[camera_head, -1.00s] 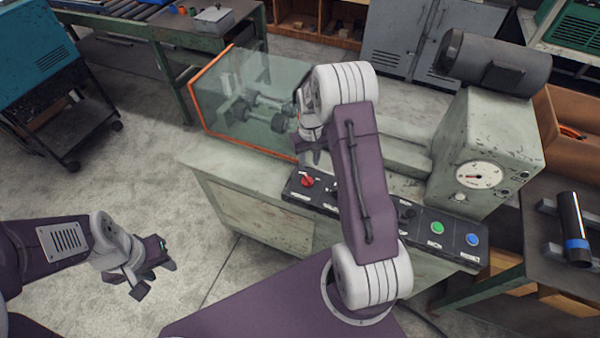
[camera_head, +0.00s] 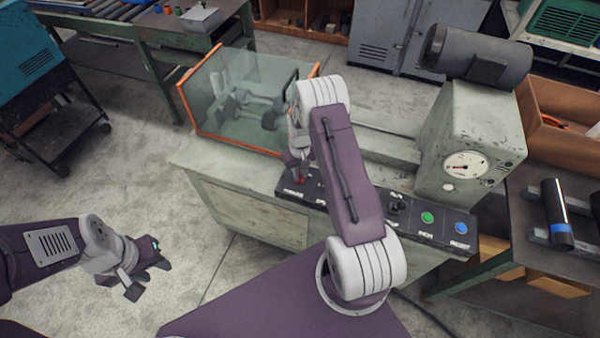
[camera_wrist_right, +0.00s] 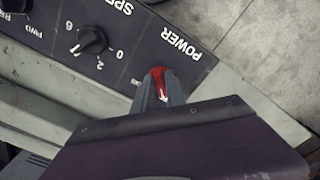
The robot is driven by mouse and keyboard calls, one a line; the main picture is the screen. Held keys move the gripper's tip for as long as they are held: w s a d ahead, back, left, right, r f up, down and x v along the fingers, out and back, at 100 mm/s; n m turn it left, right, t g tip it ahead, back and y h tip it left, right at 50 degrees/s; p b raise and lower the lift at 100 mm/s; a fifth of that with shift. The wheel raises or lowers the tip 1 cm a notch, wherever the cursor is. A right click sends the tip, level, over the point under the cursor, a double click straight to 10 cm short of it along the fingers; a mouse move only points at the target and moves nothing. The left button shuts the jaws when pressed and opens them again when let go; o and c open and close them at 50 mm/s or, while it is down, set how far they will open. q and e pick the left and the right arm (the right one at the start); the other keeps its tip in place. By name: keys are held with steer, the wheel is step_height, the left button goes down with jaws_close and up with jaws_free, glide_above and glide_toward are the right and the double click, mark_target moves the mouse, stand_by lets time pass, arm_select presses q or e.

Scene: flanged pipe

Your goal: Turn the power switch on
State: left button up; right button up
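The power switch is a red rotary knob with a white arrow (camera_wrist_right: 158,74), beside the "POWER" label on the dark control panel (camera_wrist_right: 115,55). In the head view only a bit of its red (camera_head: 301,181) shows under my right gripper (camera_head: 299,171). In the right wrist view the grey fingers of my right gripper (camera_wrist_right: 161,92) lie close along both sides of the knob, with no clear gap. The arrow points toward the gripper's palm, low in that picture. My left gripper (camera_head: 150,275) is open and empty over the floor at the left.
A black speed dial (camera_wrist_right: 92,40) sits beside the power knob. Green (camera_head: 428,217) and blue (camera_head: 461,227) buttons are further right on the panel. A clear guard with an orange frame (camera_head: 225,100) stands behind my right gripper. The floor around my left gripper is clear.

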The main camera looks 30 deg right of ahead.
steer(key=shift+d, duration=0.1)
jaws_close()
steer(key=m+b, duration=0.1)
steer(key=m, duration=0.2)
steer(key=shift+m, duration=0.4)
steer(key=m, duration=0.3)
steer(key=m+b, duration=0.1)
steer(key=m, duration=0.1)
steer(key=shift+a, duration=0.3)
steer(key=m+b, duration=0.1)
steer(key=m, duration=0.4)
steer(key=shift+w, duration=0.2)
steer(key=shift+w+a+m, duration=0.1)
steer(key=shift+w+m, duration=0.05)
steer(key=shift+m, duration=1.95)
